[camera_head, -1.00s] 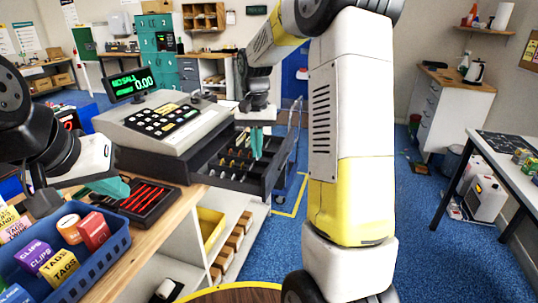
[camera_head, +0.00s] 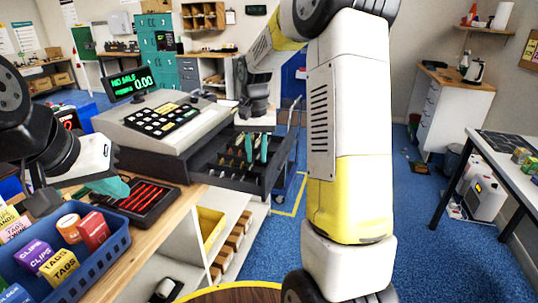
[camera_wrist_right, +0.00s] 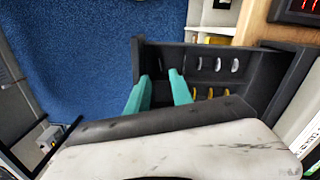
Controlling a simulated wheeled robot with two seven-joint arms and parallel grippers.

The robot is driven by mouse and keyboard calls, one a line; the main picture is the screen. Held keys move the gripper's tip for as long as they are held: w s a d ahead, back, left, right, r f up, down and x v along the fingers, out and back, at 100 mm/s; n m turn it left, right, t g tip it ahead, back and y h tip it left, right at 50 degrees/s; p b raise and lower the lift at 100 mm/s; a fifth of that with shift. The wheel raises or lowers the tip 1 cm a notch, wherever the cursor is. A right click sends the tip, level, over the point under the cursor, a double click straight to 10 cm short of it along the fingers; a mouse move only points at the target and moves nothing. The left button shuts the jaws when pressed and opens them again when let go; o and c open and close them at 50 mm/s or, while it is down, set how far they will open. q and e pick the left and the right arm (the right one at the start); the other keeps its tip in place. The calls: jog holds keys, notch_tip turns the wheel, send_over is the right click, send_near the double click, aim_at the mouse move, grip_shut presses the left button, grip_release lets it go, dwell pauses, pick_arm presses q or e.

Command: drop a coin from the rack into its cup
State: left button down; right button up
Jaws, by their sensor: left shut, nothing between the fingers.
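The open till drawer (camera_head: 205,183) holds several small upright coins (camera_head: 237,163). The right wrist view shows silver coins (camera_wrist_right: 218,64) and gold coins (camera_wrist_right: 210,93) in two rows in the dark drawer (camera_wrist_right: 262,80). My right gripper (camera_head: 257,148) points down into the drawer with its teal fingers apart. Its fingertips (camera_wrist_right: 161,74) are beside the coin rows in the right wrist view; I see no coin clearly between them. My left gripper (camera_head: 122,187) is shut and empty over a black tray with red strips (camera_head: 150,197). I cannot tell which parts are the coin rack and cup.
The cash register (camera_head: 160,122) stands behind the drawer, its display (camera_head: 133,84) reading NO SALE 0.00. A blue bin (camera_head: 100,262) with labelled boxes sits at the front left.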

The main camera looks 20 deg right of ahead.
notch_tip(320, 180, up, 8)
jog(key=shift+f, duration=0.15)
dwell(0.3)
jog(key=s+a+r+n+t+y, duration=0.1)
jog(key=s+n+t, duration=0.1)
jog(key=s, duration=1)
jog(key=s+a+r+n+t+y, duration=0.1)
jog(key=s+t, duration=0.3)
jog(key=s, duration=0.8)
jog(key=shift+r+n, duration=0.7)
jog(key=shift+r, duration=0.1)
jog(key=shift+a, duration=0.15)
